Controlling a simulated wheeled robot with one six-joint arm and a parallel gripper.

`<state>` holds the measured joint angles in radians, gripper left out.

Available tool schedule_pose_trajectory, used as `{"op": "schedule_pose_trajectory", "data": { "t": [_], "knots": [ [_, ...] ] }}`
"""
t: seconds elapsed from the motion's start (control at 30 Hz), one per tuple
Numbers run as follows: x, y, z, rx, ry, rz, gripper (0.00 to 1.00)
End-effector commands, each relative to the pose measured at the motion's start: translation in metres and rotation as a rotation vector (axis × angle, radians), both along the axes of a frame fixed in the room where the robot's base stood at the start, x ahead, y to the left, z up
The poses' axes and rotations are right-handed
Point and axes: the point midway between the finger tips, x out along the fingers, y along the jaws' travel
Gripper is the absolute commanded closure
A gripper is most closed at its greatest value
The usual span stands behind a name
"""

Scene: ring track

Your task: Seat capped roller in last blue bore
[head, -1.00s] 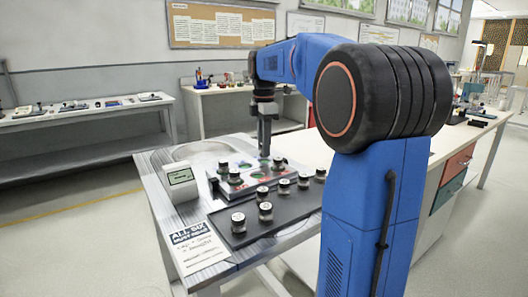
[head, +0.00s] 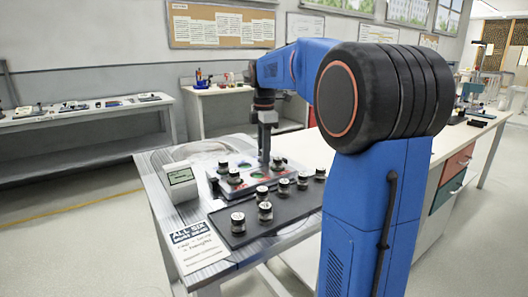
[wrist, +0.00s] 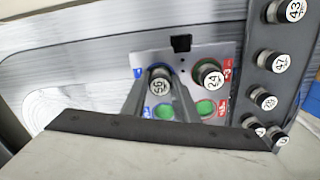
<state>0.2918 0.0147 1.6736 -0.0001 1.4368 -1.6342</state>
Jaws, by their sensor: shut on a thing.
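My gripper (wrist: 160,96) is shut on a roller with a pale numbered cap (wrist: 160,84). The roller stands between the fingers over the upper left bore, beside a blue label; I cannot tell how deep it sits. The light bore plate (wrist: 190,56) has blue labels on the left and red ones on the right. A capped roller marked 24 (wrist: 211,78) stands at the upper right bore. Two lower openings show green, one on the blue side (wrist: 163,112) and one on the red side (wrist: 205,108). In the head view my gripper (head: 264,163) is at the plate's far right part.
A dark tray (head: 285,210) with several capped rollers lies in front of the plate. A small display box (head: 181,183) stands to the left, and a printed sheet (head: 198,245) lies at the table's near left. Two rollers stand on the plate's left part.

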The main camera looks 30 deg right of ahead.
Motion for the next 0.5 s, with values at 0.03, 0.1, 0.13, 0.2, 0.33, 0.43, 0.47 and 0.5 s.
{"op": "schedule_pose_trajectory", "data": {
  "t": [0.03,0.1,0.13,0.2,0.33,0.43,0.47,0.5],
  "knots": [
    [-0.0016,0.0005,-0.0128,0.008,0.026,0.000,0.71],
    [-0.0015,0.0004,-0.0134,0.008,0.027,0.000,0.54],
    [-0.0015,0.0004,-0.0135,0.009,0.028,0.000,0.54],
    [-0.0016,0.0005,-0.0135,0.009,0.029,0.000,0.54],
    [-0.0018,0.0005,-0.0133,0.009,0.029,0.000,0.54],
    [-0.0017,0.0005,-0.0099,0.009,0.029,0.000,0.54],
    [-0.0017,0.0005,-0.0078,0.009,0.030,0.000,0.54],
    [-0.0018,0.0005,-0.0041,0.009,0.030,0.000,0.54]
  ]
}}
